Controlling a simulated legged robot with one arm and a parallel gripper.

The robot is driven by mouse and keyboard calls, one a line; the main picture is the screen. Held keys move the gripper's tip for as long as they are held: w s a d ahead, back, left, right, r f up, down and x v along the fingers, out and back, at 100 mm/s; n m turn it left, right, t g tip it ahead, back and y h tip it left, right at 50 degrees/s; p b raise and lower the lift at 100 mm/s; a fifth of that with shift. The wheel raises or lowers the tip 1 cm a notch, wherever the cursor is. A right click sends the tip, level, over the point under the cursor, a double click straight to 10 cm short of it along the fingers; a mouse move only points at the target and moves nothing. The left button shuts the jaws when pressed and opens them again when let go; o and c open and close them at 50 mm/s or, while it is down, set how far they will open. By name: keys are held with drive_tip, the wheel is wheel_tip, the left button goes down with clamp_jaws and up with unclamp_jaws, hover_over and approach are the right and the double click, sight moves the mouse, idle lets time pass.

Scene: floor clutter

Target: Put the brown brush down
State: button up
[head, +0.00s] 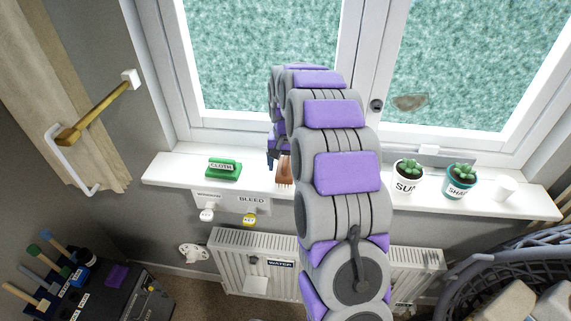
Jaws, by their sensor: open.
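The brown brush (284,172) is at the front part of the white windowsill (330,188), partly hidden by my arm. Its pale bristles show at its lower end, close to the sill's front edge. My gripper (272,163) is just left of the brush, above the sill, and small and dark in this view. Its jaws are open and the brush appears free of them. Whether a finger still touches the brush I cannot tell.
A green labelled block (223,170) lies on the sill to the left. Two potted succulents (407,176) (460,181) and a white cup (504,189) stand to the right. A radiator (255,265) is below. A dark basket (470,265) is at lower right.

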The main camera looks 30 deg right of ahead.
wheel_tip(320, 180, up, 11)
drive_tip(key=shift+w+r, duration=0.1)
drive_tip(key=shift+r, duration=0.4)
drive_tip(key=s+a+r+n, duration=0.2)
drive_tip(key=s+a, duration=0.5)
drive_tip(key=s, duration=0.2)
drive_tip(key=s+a+f+n, duration=0.1)
drive_tip(key=s+a+f, duration=0.1)
drive_tip(key=s, duration=0.8)
drive_tip(key=s+a+f+n+g, duration=0.1)
drive_tip(key=s+a, duration=0.3)
drive_tip(key=s, duration=0.6)
drive_tip(key=s+a+f+n, duration=0.2)
drive_tip(key=s+a, duration=0.1)
drive_tip(key=s, duration=0.8)
drive_tip(key=shift+a+f+n+g, duration=0.25)
drive_tip(key=shift+f+n+g, duration=0.1)
drive_tip(key=shift+n+g, duration=0.05)
drive_tip(key=shift+f, duration=0.1)
